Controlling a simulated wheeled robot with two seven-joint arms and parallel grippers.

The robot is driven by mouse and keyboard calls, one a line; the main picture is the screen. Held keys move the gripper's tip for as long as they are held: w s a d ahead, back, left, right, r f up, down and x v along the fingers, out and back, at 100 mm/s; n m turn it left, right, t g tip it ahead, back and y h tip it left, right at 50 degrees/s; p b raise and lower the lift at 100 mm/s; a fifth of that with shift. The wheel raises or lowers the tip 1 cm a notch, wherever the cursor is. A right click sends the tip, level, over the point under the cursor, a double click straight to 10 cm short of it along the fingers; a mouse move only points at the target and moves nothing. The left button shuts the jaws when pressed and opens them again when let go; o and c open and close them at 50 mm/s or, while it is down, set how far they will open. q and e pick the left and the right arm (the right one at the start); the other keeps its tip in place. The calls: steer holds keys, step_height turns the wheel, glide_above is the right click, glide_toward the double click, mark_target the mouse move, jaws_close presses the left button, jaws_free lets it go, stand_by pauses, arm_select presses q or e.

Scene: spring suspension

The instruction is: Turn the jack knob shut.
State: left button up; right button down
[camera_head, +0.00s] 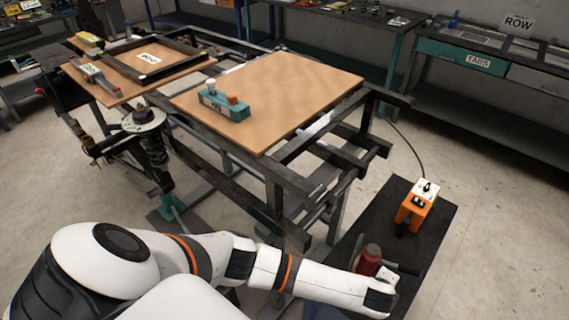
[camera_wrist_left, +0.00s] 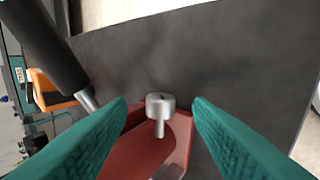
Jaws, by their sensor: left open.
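The jack knob (camera_wrist_left: 160,104) is a small silver cylinder on a thin stem, in the middle of the left wrist view. It stands out from the red jack body (camera_wrist_left: 135,152). My left gripper (camera_wrist_left: 160,112) is open, with one teal finger on each side of the knob and a visible gap to it on both sides. In the head view, the red jack (camera_head: 368,262) is low at the right, beside the end of my left arm. The knob and my fingertips cannot be made out there. My right gripper is not in view.
The jack stands on a dark mat (camera_head: 432,242). An orange box (camera_head: 416,207) with switches and a cable stands farther back on it. A dark frame table with a wooden board (camera_head: 310,100) is behind to the left. A black cylinder (camera_wrist_left: 42,45) rises beside the jack.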

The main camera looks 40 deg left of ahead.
arm_select(q)
steer(key=s+d+r+n+g+h, duration=0.1)
steer(key=s+d+r+n, duration=0.15)
steer(key=s+r, duration=0.75)
steer(key=s+a+n+g+h, duration=0.1)
steer(key=s+a+n+g, duration=0.1)
steer(key=s+a+n, duration=0.45)
steer(key=s+a+f+n+b, duration=0.2)
steer(key=a+f, duration=0.3)
steer(key=f, duration=0.5)
steer(key=s+a+f+n+g+y+b, duration=0.1)
steer(key=s+a+f+n, duration=0.3)
steer(key=f, duration=0.5)
steer(key=shift+s+a+f+y+b, duration=0.3)
steer(key=shift+s+a+f+b, duration=0.1)
steer(key=shift+s+a+b, duration=0.15)
steer(key=shift+f, duration=0.1)
